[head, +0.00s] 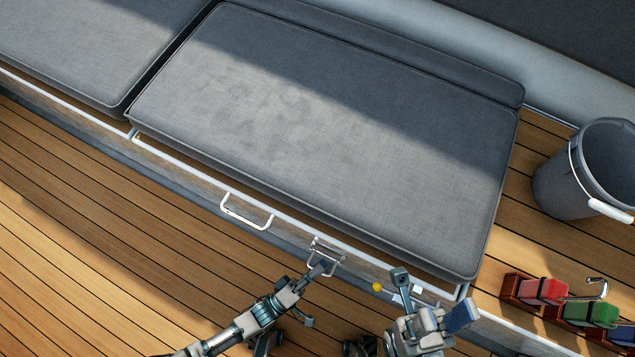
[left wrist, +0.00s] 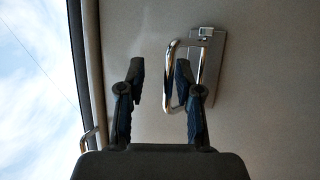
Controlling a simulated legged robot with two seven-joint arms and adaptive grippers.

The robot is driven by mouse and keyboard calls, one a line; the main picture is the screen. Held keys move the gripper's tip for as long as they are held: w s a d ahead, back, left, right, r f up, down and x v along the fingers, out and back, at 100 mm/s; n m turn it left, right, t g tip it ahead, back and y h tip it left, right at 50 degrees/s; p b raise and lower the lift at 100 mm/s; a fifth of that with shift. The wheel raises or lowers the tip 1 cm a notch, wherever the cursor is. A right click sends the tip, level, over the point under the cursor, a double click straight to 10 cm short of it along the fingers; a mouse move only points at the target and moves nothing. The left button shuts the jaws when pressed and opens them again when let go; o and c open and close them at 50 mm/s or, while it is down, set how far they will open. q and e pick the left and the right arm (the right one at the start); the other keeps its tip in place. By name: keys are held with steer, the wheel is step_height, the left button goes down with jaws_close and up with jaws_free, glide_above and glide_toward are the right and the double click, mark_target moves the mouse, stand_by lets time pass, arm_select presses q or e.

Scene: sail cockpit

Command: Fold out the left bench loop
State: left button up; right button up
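The left bench loop (head: 323,264) is a small shiny metal loop on a plate, on the bench front below the cushion. In the left wrist view the loop (left wrist: 168,78) stands out from its plate (left wrist: 214,65). My left gripper (head: 313,294) is at the loop with its fingers apart. In the left wrist view (left wrist: 160,68), the right finger overlaps the loop and the left finger is clear of it. I cannot tell whether the right finger touches the loop. My right gripper (head: 430,296) is open and empty, near the bench's right end.
A white handle (head: 245,212) is on the bench front left of the loop. Grey cushions (head: 320,130) cover the bench. A grey bucket (head: 565,185) and a wooden rack with red and green items (head: 590,314) stand at the right. The plank floor (head: 100,240) is clear at the left.

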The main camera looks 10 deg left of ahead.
arm_select(q)
steer(key=shift+r, duration=0.1)
steer(key=v, duration=0.7)
steer(key=shift+s+a+f, duration=0.15)
steer(key=shift+a+f, duration=0.05)
steer(key=shift+f, duration=0.05)
stand_by(0.4)
